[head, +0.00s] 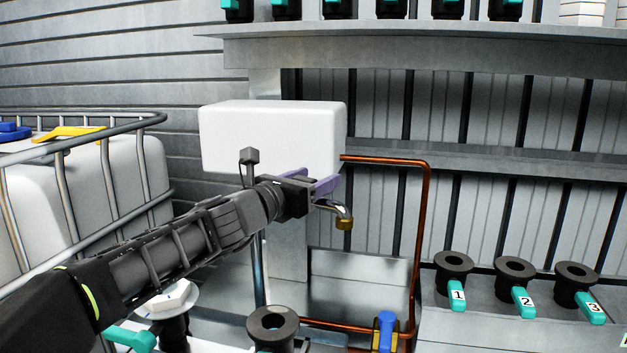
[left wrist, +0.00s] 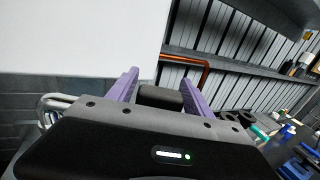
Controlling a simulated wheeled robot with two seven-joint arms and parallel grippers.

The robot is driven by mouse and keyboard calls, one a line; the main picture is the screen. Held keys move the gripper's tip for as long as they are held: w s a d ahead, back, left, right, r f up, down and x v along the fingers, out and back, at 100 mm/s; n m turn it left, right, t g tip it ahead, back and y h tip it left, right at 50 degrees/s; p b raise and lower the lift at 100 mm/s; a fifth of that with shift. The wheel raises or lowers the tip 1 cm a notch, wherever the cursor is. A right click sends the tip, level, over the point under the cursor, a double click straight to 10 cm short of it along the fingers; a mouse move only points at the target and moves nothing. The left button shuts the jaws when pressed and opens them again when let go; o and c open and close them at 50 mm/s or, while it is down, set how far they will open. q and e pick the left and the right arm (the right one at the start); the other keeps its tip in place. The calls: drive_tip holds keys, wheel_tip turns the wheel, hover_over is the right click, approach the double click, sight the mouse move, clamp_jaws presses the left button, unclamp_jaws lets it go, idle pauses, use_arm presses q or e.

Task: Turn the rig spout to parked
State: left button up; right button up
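The rig spout (head: 342,212) is a short curved brass tube with its tip pointing down, below the white box in the head view. My left gripper (head: 312,182) is just above and left of the spout, in front of the lower part of the box. Its two purple fingers stand apart, and they also show spread in the left wrist view (left wrist: 163,88). A dark block sits between their bases; I see nothing clearly held. The inner end of the spout is hidden behind the gripper, and the spout does not show in the left wrist view. My right gripper is not in view.
The white box (head: 270,130) is close behind the gripper. A copper pipe (head: 427,230) runs down at the right. Black fittings with numbered teal handles (head: 457,295) line the right bench. A caged white tank (head: 100,180) stands at the left.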

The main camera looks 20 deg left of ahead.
use_arm(q)
drive_tip(key=shift+o, duration=0.6)
drive_tip(key=shift+s, duration=0.2)
drive_tip(key=s+a, duration=0.1)
drive_tip(key=s, duration=0.6)
drive_tip(key=shift+s, duration=0.15)
drive_tip(key=shift+a, duration=0.1)
